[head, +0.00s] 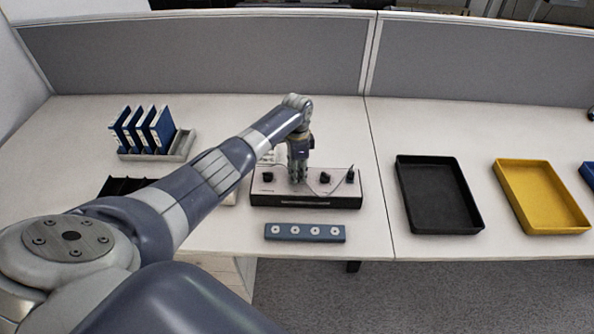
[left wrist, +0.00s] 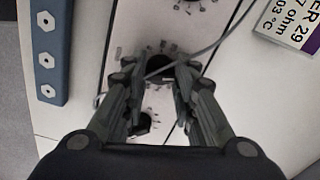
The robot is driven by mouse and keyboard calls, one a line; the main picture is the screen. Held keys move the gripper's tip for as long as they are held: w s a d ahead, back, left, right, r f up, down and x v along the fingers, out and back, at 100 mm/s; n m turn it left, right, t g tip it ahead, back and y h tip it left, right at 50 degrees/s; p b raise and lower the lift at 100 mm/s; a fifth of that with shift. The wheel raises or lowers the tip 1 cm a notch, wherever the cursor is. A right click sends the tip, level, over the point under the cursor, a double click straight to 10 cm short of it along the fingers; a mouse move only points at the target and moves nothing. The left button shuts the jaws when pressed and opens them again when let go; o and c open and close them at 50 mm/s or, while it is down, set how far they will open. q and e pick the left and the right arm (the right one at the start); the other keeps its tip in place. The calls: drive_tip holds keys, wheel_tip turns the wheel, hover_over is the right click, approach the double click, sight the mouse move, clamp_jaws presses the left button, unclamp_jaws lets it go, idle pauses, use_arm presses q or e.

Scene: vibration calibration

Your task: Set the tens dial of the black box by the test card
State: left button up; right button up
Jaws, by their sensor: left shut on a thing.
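The black box (head: 262,199) stands on the desk, with a pale top, a dark front and a row of black knobs. My left gripper (head: 297,180) points down onto the second knob from the left. In the left wrist view its fingers (left wrist: 160,75) are shut around this black knob (left wrist: 158,66), with small marks around it. Its dial marks are too blurred to read. Another knob (left wrist: 187,5) shows at the top edge and another (left wrist: 141,122) between the fingers lower down. The test card (left wrist: 290,32) lies behind the box, with "29", "7 ohm" and "03 °C" partly readable.
A blue-grey bar (head: 305,233) with several nut-like pieces lies in front of the box. A thin cable (left wrist: 215,45) crosses over the box top. Black (head: 440,228) and yellow (head: 545,227) trays stand right. A rack of blue binders (head: 147,130) stands back left.

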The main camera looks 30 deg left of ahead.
idle(0.4)
use_arm(q)
drive_tip(key=o, duration=1.1)
wheel_tip(320, 180, up, 12)
drive_tip(key=shift+r, duration=0.1)
